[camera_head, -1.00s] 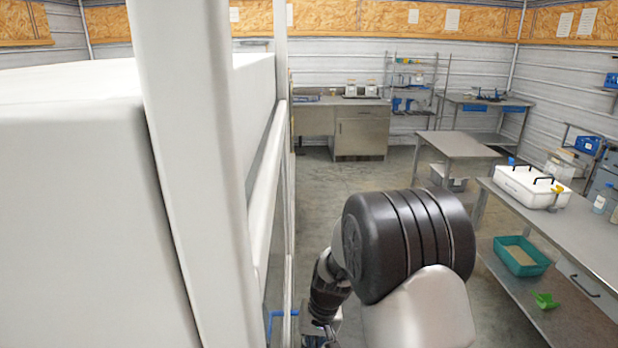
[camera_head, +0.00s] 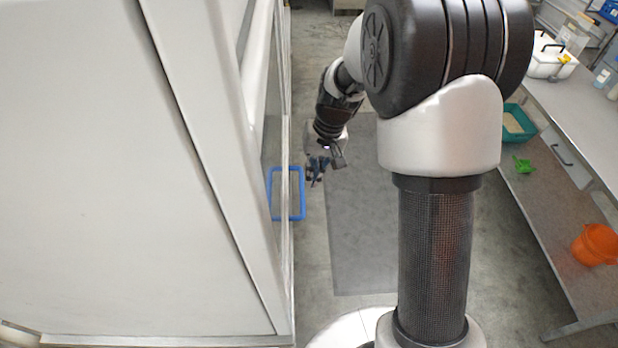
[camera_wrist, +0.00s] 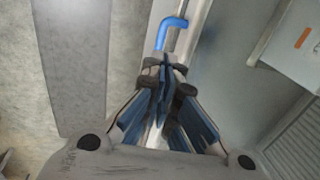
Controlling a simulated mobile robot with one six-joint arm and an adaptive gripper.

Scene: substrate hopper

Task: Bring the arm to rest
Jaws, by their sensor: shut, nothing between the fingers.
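My gripper (camera_head: 316,172) hangs at the end of my bent arm, left of my column in the head view, close to the side of the big white cabinet (camera_head: 110,170). In the wrist view my gripper (camera_wrist: 163,65) shows its blue-lined fingers drawn together at the tips, with nothing between them. In the wrist view a blue edge (camera_wrist: 172,30) shows just beyond the fingertips. I cannot tell if the gripper touches the cabinet.
A grey mat (camera_head: 362,230) lies on the floor between the cabinet and my column. A steel workbench (camera_head: 585,120) runs along the right, with a teal tub (camera_head: 520,118), a green scoop (camera_head: 524,165) and an orange bucket (camera_head: 595,245) on its lower shelf. The floor aisle ahead is clear.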

